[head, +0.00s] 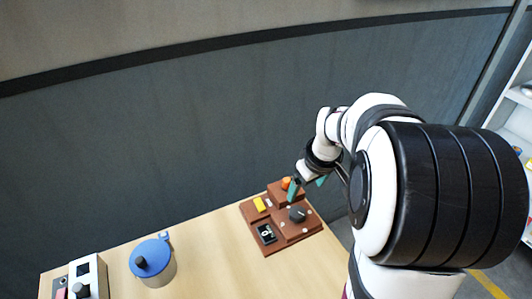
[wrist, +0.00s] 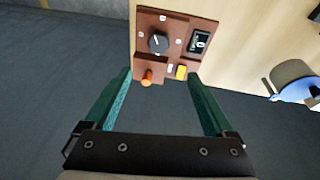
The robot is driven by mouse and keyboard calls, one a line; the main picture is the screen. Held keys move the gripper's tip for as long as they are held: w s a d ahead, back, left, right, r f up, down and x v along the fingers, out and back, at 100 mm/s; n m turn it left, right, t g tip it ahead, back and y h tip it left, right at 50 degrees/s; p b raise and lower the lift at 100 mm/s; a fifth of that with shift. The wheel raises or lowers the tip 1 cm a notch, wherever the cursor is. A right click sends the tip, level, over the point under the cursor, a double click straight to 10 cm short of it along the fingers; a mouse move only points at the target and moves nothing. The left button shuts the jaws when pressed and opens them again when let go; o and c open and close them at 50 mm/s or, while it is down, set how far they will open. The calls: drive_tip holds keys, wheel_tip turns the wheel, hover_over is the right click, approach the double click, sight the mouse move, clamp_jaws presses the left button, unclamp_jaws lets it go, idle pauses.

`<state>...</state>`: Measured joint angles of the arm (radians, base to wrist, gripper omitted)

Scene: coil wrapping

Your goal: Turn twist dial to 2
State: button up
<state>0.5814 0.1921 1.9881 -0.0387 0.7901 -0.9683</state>
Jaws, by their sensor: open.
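The twist dial (head: 298,214) is a round dark knob on a brown panel (head: 284,238) at the table's right end. In the wrist view, the dial (wrist: 158,42) sits near the panel's upper middle with small pale marks around it. A small black display (head: 266,233) on the panel seems to read 0; it also shows in the wrist view (wrist: 200,42). My gripper (head: 294,190) has green fingers and is by the panel's far side in the head view. In the wrist view, my gripper (wrist: 160,82) is open and empty, with its fingers apart and the dial beyond them.
The panel also carries an orange knob (wrist: 147,77) and a yellow block (wrist: 181,72). A blue-lidded pot (head: 152,262) stands on the wooden table (head: 215,260) to the left. Another device (head: 88,278) is at the far left. A grey wall (head: 180,130) rises behind.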

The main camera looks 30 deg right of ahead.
sight(297, 212)
drive_tip(key=w+d+n+g, duration=0.2)
drive_tip(key=w+n+g, duration=0.25)
drive_tip(key=n, duration=0.95)
drive_tip(key=shift+t+y, duration=0.4)
drive_tip(key=shift+t, duration=0.05)
drive_tip(key=f, duration=1.5)
drive_tip(key=shift+a, duration=0.2)
drive_tip(key=c, duration=1.4)
drive_tip(key=shift+m, duration=0.4)
